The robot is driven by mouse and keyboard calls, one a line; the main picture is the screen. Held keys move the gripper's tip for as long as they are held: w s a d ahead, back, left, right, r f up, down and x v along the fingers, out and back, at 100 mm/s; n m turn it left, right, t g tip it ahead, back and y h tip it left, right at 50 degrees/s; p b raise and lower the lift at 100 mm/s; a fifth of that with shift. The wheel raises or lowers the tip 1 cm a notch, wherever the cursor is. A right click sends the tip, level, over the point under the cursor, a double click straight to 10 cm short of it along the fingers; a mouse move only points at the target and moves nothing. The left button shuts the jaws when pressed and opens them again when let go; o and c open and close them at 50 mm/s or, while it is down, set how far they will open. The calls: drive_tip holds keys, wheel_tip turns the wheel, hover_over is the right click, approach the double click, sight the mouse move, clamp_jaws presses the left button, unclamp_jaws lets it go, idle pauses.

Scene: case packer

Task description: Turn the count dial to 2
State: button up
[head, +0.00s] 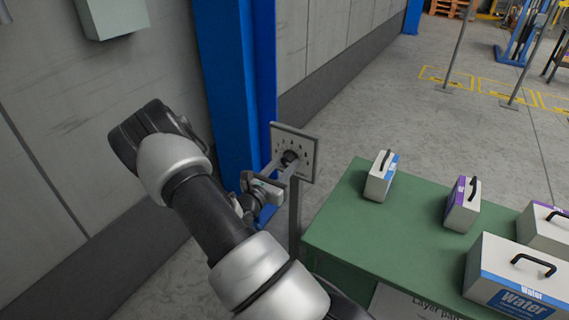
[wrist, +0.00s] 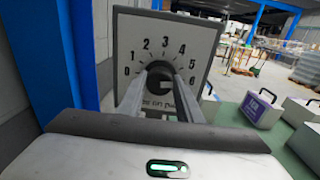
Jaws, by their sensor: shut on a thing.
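The count dial is a dark round knob (head: 290,157) on a grey square plate (head: 307,143) on a post. In the wrist view the knob (wrist: 160,68) sits at the plate's middle, with the numbers 0 to 6 in an arc from left over the top to right. The 2 (wrist: 146,43) is at the upper left. My gripper (head: 284,164) is shut on the knob, one finger on each side. The fingers and the angle hide any pointer mark, so I cannot tell which number the dial is at.
A green table (head: 340,225) stands right of the post, with several white boxes with black handles on it, one box (head: 380,178) near the plate. A blue column (head: 235,90) and grey wall stand close on the left. Open floor lies behind.

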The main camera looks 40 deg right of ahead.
drive_tip(key=n+p, duration=0.3)
drive_tip(key=n, duration=0.3)
drive_tip(key=shift+r, duration=0.1)
drive_tip(key=n+p, duration=0.2)
drive_tip(key=n, duration=0.4)
drive_tip(key=shift+w+g, duration=0.15)
drive_tip(key=shift+g, duration=0.15)
drive_tip(key=n+p, duration=0.1)
drive_tip(key=n, duration=0.3)
drive_tip(key=shift+n, duration=0.4)
drive_tip(key=n, duration=0.2)
drive_tip(key=n+p, duration=0.1)
drive_tip(key=n, duration=0.1)
drive_tip(key=shift+f+n, duration=0.2)
drive_tip(key=shift+n, duration=0.1)
drive_tip(key=o, duration=1)
drive_tip(key=shift+o, duration=0.2)
drive_tip(key=shift+a, duration=0.1)
drive_tip(key=b+v, duration=0.1)
drive_tip(key=v, duration=1.6)
drive_tip(key=shift+a, duration=0.2)
